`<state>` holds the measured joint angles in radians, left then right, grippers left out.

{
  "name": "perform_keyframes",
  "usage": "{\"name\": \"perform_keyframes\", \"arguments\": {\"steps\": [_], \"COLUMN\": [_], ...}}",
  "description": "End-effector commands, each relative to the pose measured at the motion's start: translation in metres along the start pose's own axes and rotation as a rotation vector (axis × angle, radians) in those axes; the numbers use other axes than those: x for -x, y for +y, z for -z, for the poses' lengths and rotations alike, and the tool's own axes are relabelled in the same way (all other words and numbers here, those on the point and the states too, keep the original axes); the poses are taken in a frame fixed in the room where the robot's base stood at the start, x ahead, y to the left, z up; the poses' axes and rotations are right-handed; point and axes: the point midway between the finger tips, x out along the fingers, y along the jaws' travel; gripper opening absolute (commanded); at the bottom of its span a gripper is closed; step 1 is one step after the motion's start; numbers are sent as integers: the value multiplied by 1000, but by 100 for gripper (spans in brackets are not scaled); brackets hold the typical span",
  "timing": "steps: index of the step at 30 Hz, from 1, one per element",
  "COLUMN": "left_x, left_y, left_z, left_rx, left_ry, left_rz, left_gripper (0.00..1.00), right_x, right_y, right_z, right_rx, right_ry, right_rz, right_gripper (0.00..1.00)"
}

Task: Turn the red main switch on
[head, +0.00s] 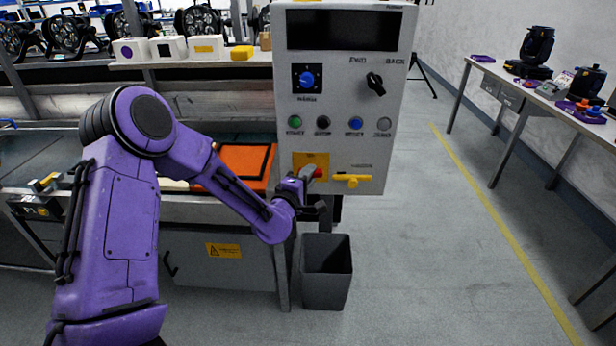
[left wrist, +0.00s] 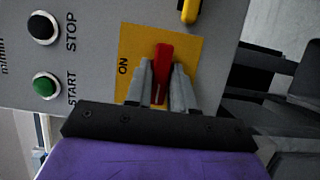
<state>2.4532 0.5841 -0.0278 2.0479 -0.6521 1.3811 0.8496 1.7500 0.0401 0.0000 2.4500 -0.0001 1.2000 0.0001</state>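The red main switch (left wrist: 163,66) is a red handle on a yellow plate (left wrist: 132,50) of the grey control panel (head: 342,140). In the left wrist view the handle lies crosswise to the ON label, which is printed on the plate's left side in that picture. My left gripper (left wrist: 163,84) has one grey finger on each side of the handle, close against it, and appears shut on it. In the head view the left gripper (head: 306,180) is at the panel's lower left and hides most of the switch; only a red bit shows. My right gripper is not in view.
A yellow lever (head: 352,180) sits just right of the switch. Buttons (head: 355,123) and knobs are above. A grey bin (head: 327,272) stands below the panel. A conveyor bench (head: 215,208) is at left, a table (head: 540,98) at right, with clear floor between panel and table.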

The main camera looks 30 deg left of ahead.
Motion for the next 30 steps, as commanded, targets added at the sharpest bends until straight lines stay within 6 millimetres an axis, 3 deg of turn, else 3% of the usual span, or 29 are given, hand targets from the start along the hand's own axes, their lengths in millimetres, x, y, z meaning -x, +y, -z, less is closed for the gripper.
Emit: {"name": "perform_keyframes", "arguments": {"steps": [14, 30], "left_x": [0, 0], "left_y": [3, 8], "left_z": [0, -2], "left_rx": [-71, -499], "left_ry": [0, -3], "left_rz": [30, 207], "left_gripper": [0, 0], "right_x": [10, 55], "right_y": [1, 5], "right_z": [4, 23], "right_rx": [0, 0], "right_ry": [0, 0], "right_rz": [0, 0], "right_gripper": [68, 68]}}
